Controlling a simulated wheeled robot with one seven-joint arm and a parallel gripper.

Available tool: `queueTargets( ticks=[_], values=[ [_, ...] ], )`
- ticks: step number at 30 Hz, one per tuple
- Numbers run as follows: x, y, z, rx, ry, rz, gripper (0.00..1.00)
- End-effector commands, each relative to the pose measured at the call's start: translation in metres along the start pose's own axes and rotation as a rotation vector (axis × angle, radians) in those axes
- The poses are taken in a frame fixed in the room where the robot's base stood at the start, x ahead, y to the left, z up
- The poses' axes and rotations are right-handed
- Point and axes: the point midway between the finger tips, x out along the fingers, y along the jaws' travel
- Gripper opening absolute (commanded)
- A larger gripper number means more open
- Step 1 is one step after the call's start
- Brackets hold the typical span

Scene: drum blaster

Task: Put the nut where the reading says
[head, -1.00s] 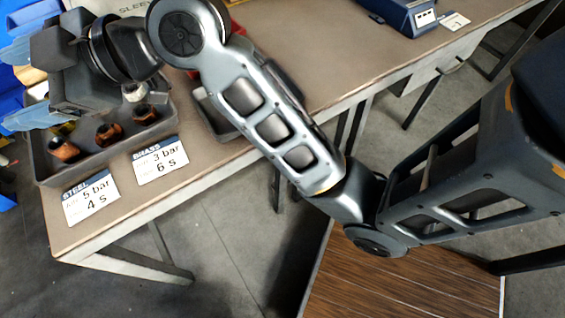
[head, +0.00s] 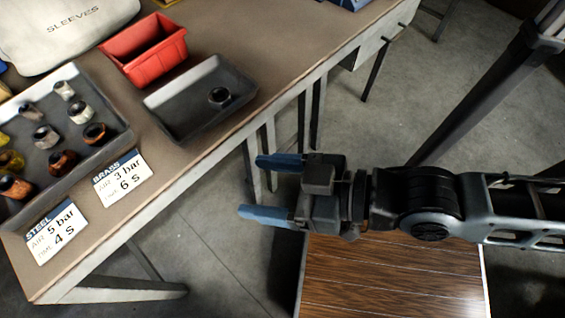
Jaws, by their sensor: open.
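Several more nuts, silvery, coppery and yellowish, stand in the larger grey tray (head: 58,82) at the left, such as a coppery one (head: 62,162). My gripper (head: 250,188) has its two blue fingers spread and empty. It is off the table's front edge, to the right of and below the small tray in the picture. No gauge reading can be made out.
A STEEL card (head: 57,232) says 5 bar, 4 s; a BRASS card (head: 121,175) says 3 bar, 6 s. A red bin (head: 143,50) and a SLEEVES bag (head: 65,30) stand behind on the table (head: 270,45). A wood-look panel (head: 390,280) lies below my arm.

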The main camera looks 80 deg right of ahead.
Motion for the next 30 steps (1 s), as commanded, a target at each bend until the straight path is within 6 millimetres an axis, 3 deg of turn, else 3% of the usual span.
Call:
queueTargets(
  ticks=[3,7,30],
  values=[
    [-0.033,0.015,0.002,-0.056,-0.009,-0.024,0.74],
    [-0.051,0.025,-0.001,-0.092,-0.004,-0.045,0.74],
    [-0.059,0.026,-0.016,-0.101,0.000,-0.051,0.74]
  ],
)
